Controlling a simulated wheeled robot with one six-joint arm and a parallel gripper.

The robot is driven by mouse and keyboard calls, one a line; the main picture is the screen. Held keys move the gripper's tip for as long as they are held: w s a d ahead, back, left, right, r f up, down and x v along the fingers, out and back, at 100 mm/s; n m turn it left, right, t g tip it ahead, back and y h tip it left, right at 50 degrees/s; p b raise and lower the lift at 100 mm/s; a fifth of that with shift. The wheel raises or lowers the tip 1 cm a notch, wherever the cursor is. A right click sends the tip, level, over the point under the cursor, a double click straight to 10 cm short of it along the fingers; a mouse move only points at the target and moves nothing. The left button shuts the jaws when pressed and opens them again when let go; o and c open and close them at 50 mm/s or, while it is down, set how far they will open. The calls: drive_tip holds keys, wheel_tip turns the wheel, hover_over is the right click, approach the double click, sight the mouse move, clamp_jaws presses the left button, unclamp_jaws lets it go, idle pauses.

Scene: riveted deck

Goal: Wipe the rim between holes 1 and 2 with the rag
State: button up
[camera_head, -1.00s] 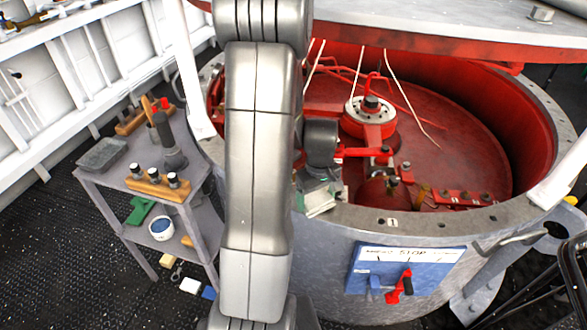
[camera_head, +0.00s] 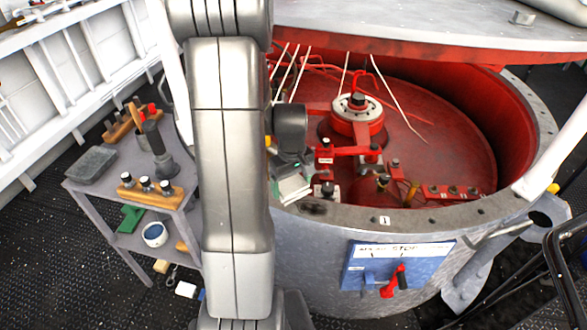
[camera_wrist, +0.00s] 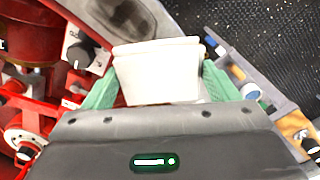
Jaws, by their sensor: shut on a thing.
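My gripper (camera_head: 292,178) is low at the near left of the red-lined drum, beside its grey rim (camera_head: 420,218). In the wrist view, my gripper's green fingers (camera_wrist: 160,84) are shut on a folded white rag (camera_wrist: 160,62). The rag also shows in the head view as a pale patch (camera_head: 294,190). A dark smudge (camera_head: 313,208) lies on the rim just right of the rag; it shows in the wrist view too (camera_wrist: 126,14). A label "1" (camera_head: 384,220) marks the rim further right. I cannot make out a label 2. Whether the rag touches the rim is unclear.
A grey side table (camera_head: 100,190) at the left holds a wooden block with knobs (camera_head: 150,190), a tray (camera_head: 97,163) and tools. A blue panel with a red lever (camera_head: 398,282) is on the drum's front. The raised lid (camera_head: 420,35) hangs above. Red fittings fill the drum.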

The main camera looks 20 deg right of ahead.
sight(292, 186)
drive_tip(key=shift+r+p, duration=1.15)
drive_tip(key=shift+r, duration=0.8)
